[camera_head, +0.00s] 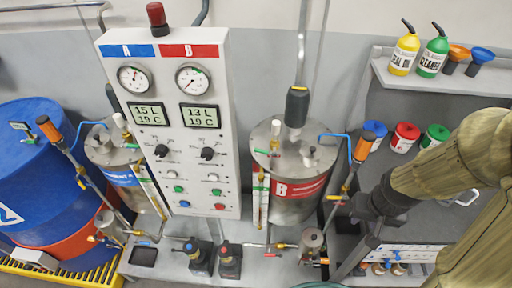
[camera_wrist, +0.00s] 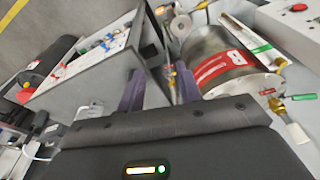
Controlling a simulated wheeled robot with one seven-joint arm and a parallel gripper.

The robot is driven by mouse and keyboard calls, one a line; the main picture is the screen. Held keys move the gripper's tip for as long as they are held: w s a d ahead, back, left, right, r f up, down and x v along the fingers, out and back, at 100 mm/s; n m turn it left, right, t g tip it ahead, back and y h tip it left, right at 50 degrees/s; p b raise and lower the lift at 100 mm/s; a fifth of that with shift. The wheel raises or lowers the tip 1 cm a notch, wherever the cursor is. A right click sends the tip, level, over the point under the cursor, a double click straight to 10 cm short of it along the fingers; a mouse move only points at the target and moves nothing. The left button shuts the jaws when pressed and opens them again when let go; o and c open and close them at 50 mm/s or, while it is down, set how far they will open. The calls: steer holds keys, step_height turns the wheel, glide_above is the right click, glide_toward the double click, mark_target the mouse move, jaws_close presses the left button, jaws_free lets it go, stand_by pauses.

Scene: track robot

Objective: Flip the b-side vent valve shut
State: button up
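The steel B tank (camera_head: 312,160), with a red B label, stands right of the control panel. It also shows in the wrist view (camera_wrist: 205,45), turned on its side. A small valve with brass and red parts (camera_head: 335,197) sits on the line right of the tank; I cannot tell whether it is the vent valve or how its lever stands. In the wrist view, a thin line with small red and brass fittings (camera_wrist: 171,76) shows beyond and between my fingers. My gripper (camera_wrist: 160,90) is open and empty, its dark fingers apart. In the head view it (camera_head: 362,212) is right of the tank, its fingertips unclear.
The control panel (camera_head: 165,60) stands between the A tank (camera_head: 103,148) and the B tank. An orange-handled tool (camera_head: 364,147) with a blue hose is near my forearm. A shelf (camera_head: 400,83) with bottles is at upper right. A grey panel edge (camera_wrist: 95,75) lies left of my fingers.

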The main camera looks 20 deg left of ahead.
steer(key=a+f+g+y+b, duration=0.1)
steer(key=a+f+y, duration=0.2)
steer(key=a+f, duration=0.4)
steer(key=a+f+g+y, duration=0.1)
steer(key=a+f+y, duration=0.25)
steer(key=f, duration=0.55)
steer(key=a+m+t+y, duration=0.2)
steer(key=a+m+y, duration=0.15)
steer(key=a, duration=0.55)
steer(key=w+r+m+t+y+b, duration=0.1)
steer(key=w+r+m+t+y, duration=0.3)
steer(key=w+r+m+t, duration=0.4)
step_height(320, 180, up, 3)
steer(key=shift+w+a+f+t, duration=0.15)
steer(key=shift+w+a+t, duration=0.25)
steer(key=shift+w+a, duration=0.1)
steer(key=shift+f+b, duration=0.15)
steer(key=shift+b, duration=0.25)
